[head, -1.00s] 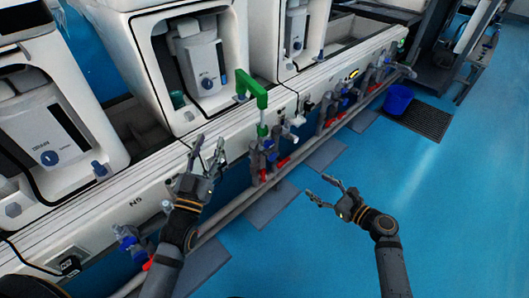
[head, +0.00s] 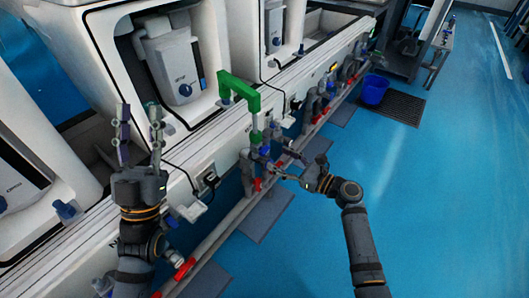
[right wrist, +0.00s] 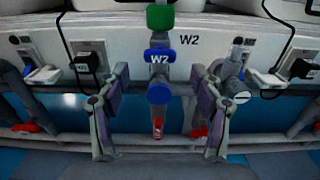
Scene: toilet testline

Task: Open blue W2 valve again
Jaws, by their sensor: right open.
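The blue W2 valve shows in the right wrist view as a blue round knob (right wrist: 159,94) below a blue band marked W2, on a vertical pipe under a green fitting (right wrist: 160,17). In the head view the blue part (head: 264,150) sits below the green pipe (head: 240,92). My right gripper (right wrist: 160,78) is open, with one finger on each side of the valve pipe and visible gaps to the knob. In the head view my right gripper (head: 288,168) is beside the valve, partly overlapping the pipes. My left gripper (head: 139,118) is open and empty, pointing up at the left.
A red handle (right wrist: 158,128) hangs below the knob. A grey valve (right wrist: 235,85) stands close to the right finger. Black plugs and white boxes line the white rail. A blue bucket (head: 375,89) stands on the floor at the back. The blue floor at right is clear.

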